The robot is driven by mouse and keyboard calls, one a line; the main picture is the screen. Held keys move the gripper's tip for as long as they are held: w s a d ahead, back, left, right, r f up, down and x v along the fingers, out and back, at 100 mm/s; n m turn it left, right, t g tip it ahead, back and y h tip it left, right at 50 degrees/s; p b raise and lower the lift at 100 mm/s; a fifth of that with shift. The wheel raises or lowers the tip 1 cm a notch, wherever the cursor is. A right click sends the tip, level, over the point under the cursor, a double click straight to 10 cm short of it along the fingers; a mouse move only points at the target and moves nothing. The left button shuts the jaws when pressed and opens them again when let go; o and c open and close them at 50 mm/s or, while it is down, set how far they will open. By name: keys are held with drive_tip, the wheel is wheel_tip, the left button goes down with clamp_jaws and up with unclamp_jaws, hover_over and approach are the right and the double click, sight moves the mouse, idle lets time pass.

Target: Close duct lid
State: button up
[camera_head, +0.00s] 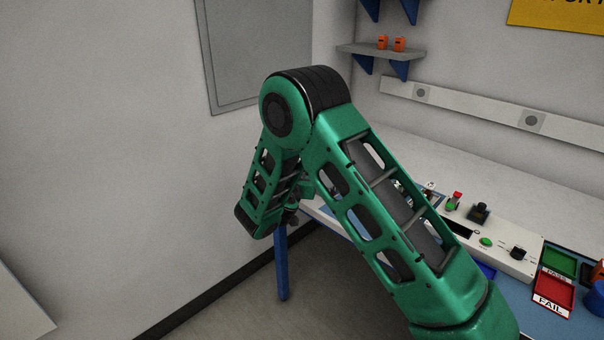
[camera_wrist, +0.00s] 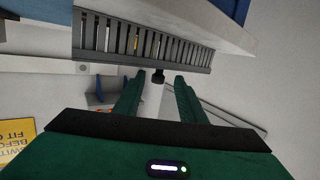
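A grey slotted duct (camera_wrist: 140,38) runs across the upper part of the wrist view, with its row of slats facing me. I cannot make out its lid clearly or tell how far open it is. My gripper (camera_wrist: 157,82) is open, its two green fingers apart and pointing toward the duct's lower edge. In the head view, my green arm hides the gripper, and I cannot make out the duct.
A workbench on the right holds a control panel (camera_head: 518,262), a red FAIL tray (camera_head: 556,290) and a green PASS tray (camera_head: 559,262). A blue leg (camera_head: 282,265) stands beneath its left end. A shelf (camera_head: 375,50) holds small orange items. The left wall is close to my arm.

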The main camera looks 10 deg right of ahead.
drive_tip(key=v, duration=0.8)
drive_tip(key=shift+s, duration=0.2)
drive_tip(key=s+d+r+m+g+h, duration=0.2)
drive_tip(key=s+d+g, duration=0.25)
drive_tip(key=d, duration=0.65)
drive_tip(key=s+d+r+m+g+h, duration=0.1)
drive_tip(key=s+d+r+m+g, duration=0.3)
drive_tip(key=d, duration=0.8)
drive_tip(key=s+d+n+g+y, duration=0.1)
drive_tip(key=s+d+g, duration=0.1)
drive_tip(key=s+d, duration=0.35)
drive_tip(key=s+d+g+y, duration=0.1)
drive_tip(key=s+d, duration=0.1)
drive_tip(key=s, duration=0.6)
drive_tip(key=s+a+r+n+g+y, duration=0.1)
drive_tip(key=s+a+y, duration=0.1)
drive_tip(key=s, duration=1)
drive_tip(key=s+a+r+n+g+y, duration=0.1)
drive_tip(key=s+y, duration=0.4)
drive_tip(key=s, duration=0.8)
drive_tip(key=shift+a+n+g+y, duration=0.3)
drive_tip(key=shift+a+n+g, duration=0.2)
drive_tip(key=shift+a, duration=0.6)
drive_tip(key=shift+r, duration=0.1)
